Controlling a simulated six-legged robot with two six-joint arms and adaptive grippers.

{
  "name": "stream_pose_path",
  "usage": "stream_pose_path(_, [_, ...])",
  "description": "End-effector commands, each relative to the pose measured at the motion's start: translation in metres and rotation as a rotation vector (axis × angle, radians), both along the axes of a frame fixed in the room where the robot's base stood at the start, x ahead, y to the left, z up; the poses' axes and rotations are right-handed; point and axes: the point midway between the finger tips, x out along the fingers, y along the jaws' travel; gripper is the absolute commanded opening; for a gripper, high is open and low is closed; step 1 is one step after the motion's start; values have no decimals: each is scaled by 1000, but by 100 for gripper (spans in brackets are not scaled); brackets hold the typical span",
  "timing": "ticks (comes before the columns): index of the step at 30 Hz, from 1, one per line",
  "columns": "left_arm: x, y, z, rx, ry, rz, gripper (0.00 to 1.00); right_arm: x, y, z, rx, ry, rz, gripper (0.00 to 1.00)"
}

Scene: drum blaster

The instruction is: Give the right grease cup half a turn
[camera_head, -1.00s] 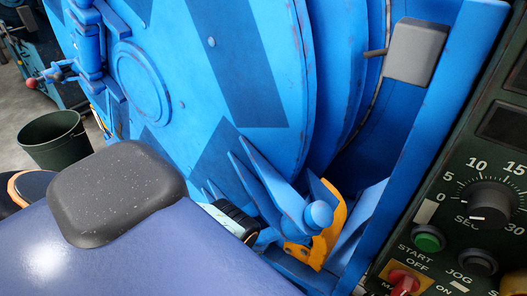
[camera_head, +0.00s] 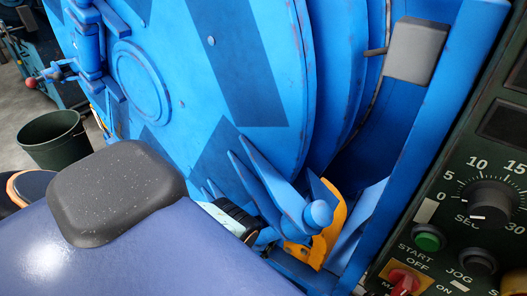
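I cannot make out with certainty a grease cup or either of my grippers. A dark ribbed part (camera_head: 236,219) with a pale piece at its left end shows low in the middle, beside the drum machine's blue frame. It is partly hidden behind the large purple-blue surface in the foreground, and I cannot tell whether it is the grease cup or part of a gripper. To its right are a blue round knob (camera_head: 319,213) and a yellow bracket (camera_head: 329,238). No gripper fingers are clearly visible.
The blue drum (camera_head: 170,60) fills the upper middle. A control panel (camera_head: 452,190) with a timer dial (camera_head: 490,203) and buttons stands at the right. A dark green bin (camera_head: 55,142) stands on the floor at left. A grey box (camera_head: 415,50) is fixed at upper right.

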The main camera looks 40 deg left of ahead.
Motion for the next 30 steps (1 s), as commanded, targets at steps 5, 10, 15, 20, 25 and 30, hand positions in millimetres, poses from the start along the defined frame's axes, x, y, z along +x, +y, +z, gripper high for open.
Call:
stream_pose_path(5, [0, 1, 1, 72, 5, 2, 3, 0, 0, 0, 0, 0, 0, 40])
stream_pose_path(10, [1, 1, 1, 107, 8, 3, 3, 0, 0, 0, 0, 0, 0, 40])
stream_pose_path(15, [1, 1, 1, 119, 10, 3, 3, 0, 0, 0, 0, 0, 0, 40])
stream_pose_path(20, [1, 1, 1, 119, 10, 3, 3, 0, 0, 0, 0, 0, 0, 40])
stream_pose_path(25, [1, 1, 1, 119, 10, 3, 35, 0, 0, 0, 0, 0, 0, 40])
stream_pose_path(30, [1, 1, 1, 118, 10, 1, 50, 0, 0, 0, 0, 0, 0, 40])
